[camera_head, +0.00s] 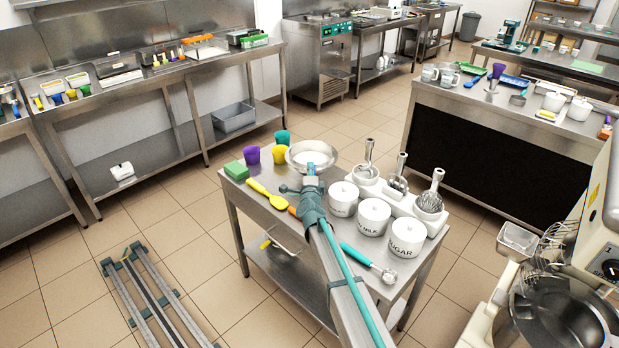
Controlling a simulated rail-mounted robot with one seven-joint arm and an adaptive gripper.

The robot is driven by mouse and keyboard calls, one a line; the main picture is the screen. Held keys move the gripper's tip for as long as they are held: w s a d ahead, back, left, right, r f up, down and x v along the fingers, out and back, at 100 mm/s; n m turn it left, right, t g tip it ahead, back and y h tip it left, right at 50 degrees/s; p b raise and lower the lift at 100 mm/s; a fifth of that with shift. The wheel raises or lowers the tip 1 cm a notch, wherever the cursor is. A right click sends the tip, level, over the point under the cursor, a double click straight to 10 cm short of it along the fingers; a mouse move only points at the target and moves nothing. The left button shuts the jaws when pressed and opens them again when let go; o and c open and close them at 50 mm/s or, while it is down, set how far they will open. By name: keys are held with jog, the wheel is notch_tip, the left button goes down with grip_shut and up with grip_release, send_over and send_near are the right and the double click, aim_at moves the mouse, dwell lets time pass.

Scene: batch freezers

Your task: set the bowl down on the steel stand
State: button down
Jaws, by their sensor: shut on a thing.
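The bowl (296,151) is a wide, shallow, shiny metal bowl. It shows at the far end of the steel stand (263,222), a small steel table with a lower shelf. My gripper (311,168) reaches over the stand from the near side and is shut at the bowl's near rim. My arm covers part of the near side of the bowl, and the fingertips are small and hard to make out. I cannot tell whether the bowl touches the stand's top or hangs a little above it.
A mixer (560,300) stands at right.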

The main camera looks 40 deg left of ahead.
jog(key=shift+w+a+f, duration=0.15)
jog(key=shift+a+f, duration=0.05)
jog(key=shift+a, duration=0.05)
jog(key=shift+a+f, duration=0.1)
jog(key=shift+f, duration=1.8)
jog(key=c, duration=1.2)
grip_release()
jog(key=b+v, duration=0.2)
jog(key=v, duration=1)
jog(key=shift+b, duration=0.4)
